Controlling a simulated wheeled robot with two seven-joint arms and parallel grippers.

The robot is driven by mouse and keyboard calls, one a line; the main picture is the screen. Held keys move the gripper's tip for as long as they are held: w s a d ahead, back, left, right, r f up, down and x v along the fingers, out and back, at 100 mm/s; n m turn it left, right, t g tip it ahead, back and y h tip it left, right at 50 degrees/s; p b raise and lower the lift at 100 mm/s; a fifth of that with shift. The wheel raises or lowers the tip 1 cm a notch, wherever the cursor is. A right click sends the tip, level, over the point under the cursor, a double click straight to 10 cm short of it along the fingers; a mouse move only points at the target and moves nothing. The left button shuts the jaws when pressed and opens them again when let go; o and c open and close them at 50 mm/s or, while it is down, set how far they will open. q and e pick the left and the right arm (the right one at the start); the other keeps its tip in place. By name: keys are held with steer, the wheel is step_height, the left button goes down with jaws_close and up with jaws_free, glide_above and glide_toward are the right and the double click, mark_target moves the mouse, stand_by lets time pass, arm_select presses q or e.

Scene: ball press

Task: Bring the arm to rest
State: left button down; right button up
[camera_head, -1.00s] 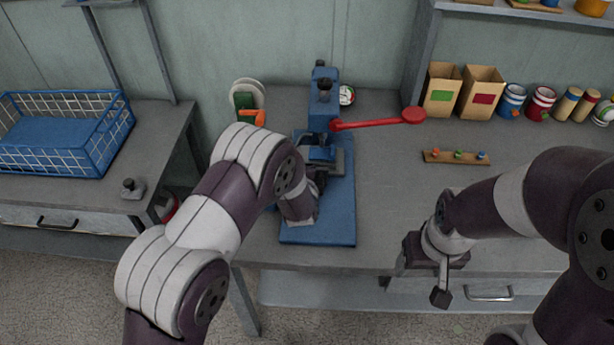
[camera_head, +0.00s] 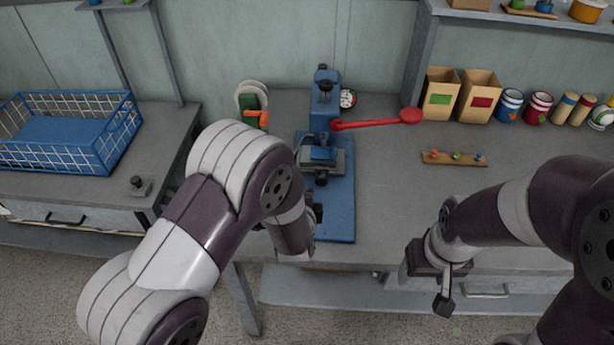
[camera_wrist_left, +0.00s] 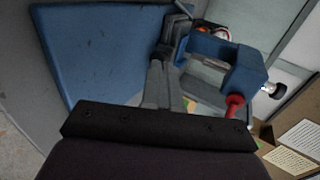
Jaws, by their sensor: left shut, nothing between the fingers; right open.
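The blue press (camera_head: 336,205) stands on the grey bench, with its long red lever (camera_head: 375,121) reaching to the right. My right gripper (camera_head: 424,285) is open and empty, hanging over the bench's front edge at the right.
A blue wire basket (camera_head: 70,132) stands on the left bench. A small wooden strip with coloured knobs (camera_head: 454,158), two cardboard boxes (camera_head: 478,97) and several cans line the right bench.

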arm_select(q)
steer(key=shift+s+a+r+n, duration=0.1)
steer(key=shift+a+r+n, duration=0.15)
steer(key=shift+r+n, duration=0.15)
steer(key=s+a+r+n+g+p, duration=0.1)
steer(key=s+a+r+n+g, duration=0.1)
steer(key=s+a+n+g, duration=0.1)
steer(key=s+a+r+n+g, duration=0.3)
steer(key=s+a+n+g, duration=0.1)
steer(key=s+n, duration=0.4)
steer(key=s+a+r+n+g+p, duration=0.1)
steer(key=s+a+r+n+g, duration=0.1)
steer(key=s+a+n, duration=0.3)
steer(key=s+n+g, duration=0.1)
steer(key=s, duration=0.3)
steer(key=shift+a+r+g+p, duration=0.3)
steer(key=shift+a+r, duration=0.1)
